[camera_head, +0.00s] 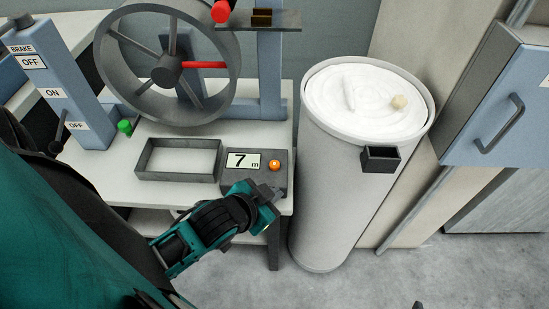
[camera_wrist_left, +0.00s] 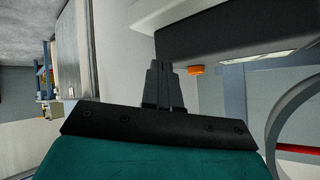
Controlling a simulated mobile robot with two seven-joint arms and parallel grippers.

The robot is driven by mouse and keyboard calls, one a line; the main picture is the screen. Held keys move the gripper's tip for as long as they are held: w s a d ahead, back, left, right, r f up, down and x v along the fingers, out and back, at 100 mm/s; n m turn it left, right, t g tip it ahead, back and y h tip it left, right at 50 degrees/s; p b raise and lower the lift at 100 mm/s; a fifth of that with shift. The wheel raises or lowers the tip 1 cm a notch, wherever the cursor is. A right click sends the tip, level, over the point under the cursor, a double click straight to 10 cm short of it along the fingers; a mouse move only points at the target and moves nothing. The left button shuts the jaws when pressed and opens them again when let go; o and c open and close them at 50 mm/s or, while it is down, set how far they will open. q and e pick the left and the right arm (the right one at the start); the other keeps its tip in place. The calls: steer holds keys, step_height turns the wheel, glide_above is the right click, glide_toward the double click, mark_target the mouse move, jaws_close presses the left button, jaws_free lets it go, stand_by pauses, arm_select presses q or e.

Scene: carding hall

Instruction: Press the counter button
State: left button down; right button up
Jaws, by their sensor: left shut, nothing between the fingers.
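The counter (camera_head: 257,182) is a dark grey box at the front right of the white table. My right gripper is not in view.
An open grey tray (camera_head: 146,173) lies left of the counter. A spoked wheel (camera_head: 103,71) stands behind it. A blue brake post (camera_head: 72,85) and a green knob (camera_head: 125,127) are further left. A tall white can (camera_head: 329,200) with a small black box (camera_head: 380,158) stands right of the table.

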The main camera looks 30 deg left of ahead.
arm_select(q)
steer(key=w+a+r+m+t, duration=0.3)
steer(key=w+r+m+t, duration=0.15)
steer(key=w+r, duration=0.35)
steer(key=w+d+r+m+g+h+b, duration=0.1)
steer(key=d+r+m+h, duration=0.3)
steer(key=m, duration=0.5)
steer(key=d+r+m+h, duration=0.1)
steer(key=r+m+h, duration=0.55)
steer(key=m, duration=0.25)
steer(key=s+a+f+m+g+y, duration=0.1)
steer(key=a+f+m+g+y, duration=0.3)
steer(key=m, duration=0.6)
steer(key=a+f+g, duration=0.2)
steer(key=a+g, duration=0.1)
steer(key=shift+s+a+f+g, duration=0.15)
steer(key=shift+a+g, duration=0.2)
steer(key=shift+a, duration=0.05)
steer(key=shift+f, duration=0.1)
